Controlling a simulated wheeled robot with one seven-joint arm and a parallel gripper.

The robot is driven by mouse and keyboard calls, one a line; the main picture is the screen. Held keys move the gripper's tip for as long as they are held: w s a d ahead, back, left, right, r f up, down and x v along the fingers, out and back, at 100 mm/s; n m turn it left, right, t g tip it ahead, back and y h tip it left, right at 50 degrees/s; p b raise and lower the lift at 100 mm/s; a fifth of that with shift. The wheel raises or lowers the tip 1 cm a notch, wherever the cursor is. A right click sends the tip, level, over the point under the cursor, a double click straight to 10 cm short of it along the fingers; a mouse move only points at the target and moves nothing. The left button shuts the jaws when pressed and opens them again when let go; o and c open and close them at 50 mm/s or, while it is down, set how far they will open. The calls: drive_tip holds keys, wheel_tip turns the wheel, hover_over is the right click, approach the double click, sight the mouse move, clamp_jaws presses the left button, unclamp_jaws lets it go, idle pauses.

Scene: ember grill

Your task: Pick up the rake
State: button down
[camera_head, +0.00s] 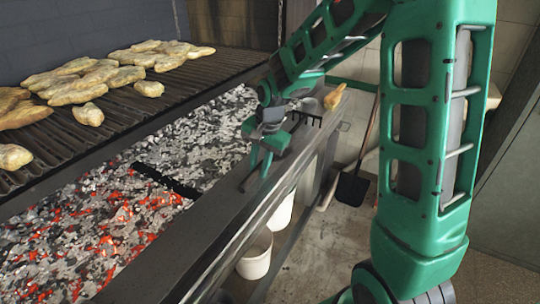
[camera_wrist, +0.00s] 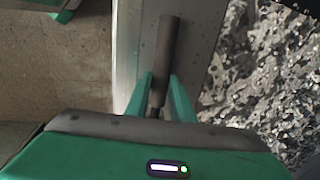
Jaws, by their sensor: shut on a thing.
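The rake's dark round handle (camera_wrist: 169,45) lies along the metal ledge (camera_head: 222,214) in front of the coals. My gripper (camera_head: 262,165) is over the ledge with its green fingers pointing down, shut on the handle. In the wrist view my gripper (camera_wrist: 160,98) has one finger on each side of the rod, where the thick grip narrows. Black tines (camera_head: 306,118) show behind my gripper at the far part of the ledge and look like the rake's head. The stretch between is hidden by my gripper. I cannot tell whether the handle is clear of the ledge.
Grey and glowing coals (camera_head: 110,225) fill the pit left of the ledge. A grill grate (camera_head: 120,108) with several pale pieces of food stands above. A wooden-coloured item (camera_head: 335,96) is at the ledge's far end. White buckets (camera_head: 256,257) and a shovel (camera_head: 352,188) are below, right.

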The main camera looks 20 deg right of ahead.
drive_tip(key=shift+r, duration=0.15)
drive_tip(key=shift+r, duration=0.25)
drive_tip(key=r, duration=0.2)
drive_tip(key=a+r, duration=0.1)
drive_tip(key=r, duration=0.1)
drive_tip(key=shift+s, duration=0.2)
drive_tip(key=s+a+r, duration=0.4)
drive_tip(key=a+r, duration=0.2)
drive_tip(key=a, duration=0.3)
drive_tip(key=shift+s+a+r, duration=0.15)
drive_tip(key=shift+s+a, duration=0.15)
